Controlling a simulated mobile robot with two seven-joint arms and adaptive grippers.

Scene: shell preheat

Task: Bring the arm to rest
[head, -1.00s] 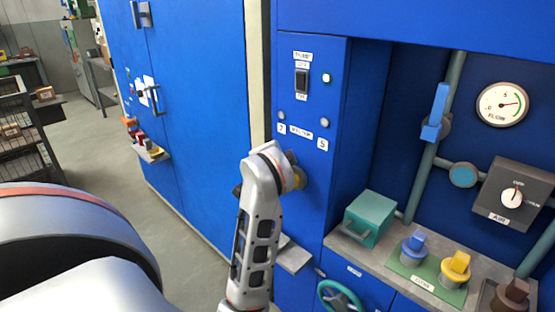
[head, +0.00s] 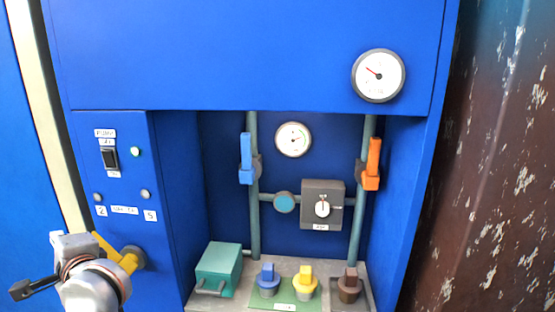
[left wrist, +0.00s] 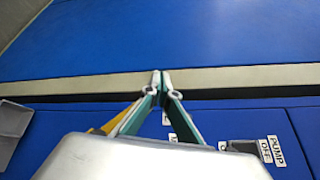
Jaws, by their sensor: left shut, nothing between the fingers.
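My left arm (head: 92,288) is at the lower left of the head view, in front of the blue control panel (head: 175,175). Its wrist partly covers a yellow lever (head: 110,252) with a round brass hub; I cannot tell whether they touch. My left gripper (left wrist: 158,76) shows in the left wrist view with its teal fingertips together and nothing between them. A yellow part (left wrist: 112,121) shows behind the fingers there. The fingertips are not clear in the head view. My right gripper is not in view.
The panel has a pump switch (head: 109,158). The recess holds a blue lever (head: 246,158), an orange lever (head: 373,162), a gauge (head: 293,140) and an air knob box (head: 322,213). A teal box (head: 217,268) stands beside blue, yellow and brown knobbed pieces. A rusty wall (head: 480,160) is at right.

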